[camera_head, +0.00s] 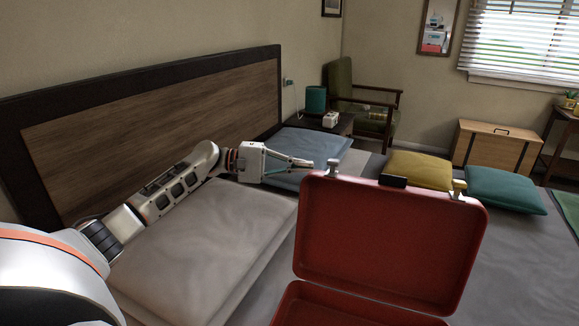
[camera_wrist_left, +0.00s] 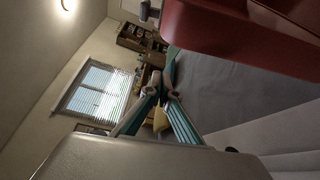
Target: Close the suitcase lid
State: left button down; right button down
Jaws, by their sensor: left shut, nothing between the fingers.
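The red suitcase stands open on the bed, with its lid (camera_head: 385,240) raised and its inner side facing me in the head view. Part of the suitcase base (camera_head: 350,308) shows at the bottom edge; the rest is cut off. Two metal latches and a dark handle (camera_head: 393,181) sit along the lid's top edge. My left gripper (camera_head: 308,164) is shut and empty, just left of the lid's upper left corner near the left latch (camera_head: 333,168). In the left wrist view its fingertips (camera_wrist_left: 162,85) meet, and the red lid (camera_wrist_left: 240,30) fills the upper right. My right gripper is in neither view.
Grey pillows (camera_head: 195,250) lie under my left arm, and a blue pillow (camera_head: 315,148) lies behind the gripper. Yellow (camera_head: 420,170) and teal (camera_head: 505,190) cushions lie beyond the lid. A wooden headboard (camera_head: 160,120) stands at the left. The bedspread right of the suitcase is clear.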

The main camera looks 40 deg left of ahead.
pick_arm(q)
jog(key=s, duration=0.1)
jog(key=s+d, duration=0.1)
jog(key=s, duration=0.1)
jog(key=shift+s+d+r+p, duration=0.3)
jog(key=shift+r+p, duration=0.1)
jog(key=shift+d, duration=0.1)
dwell(0.4)
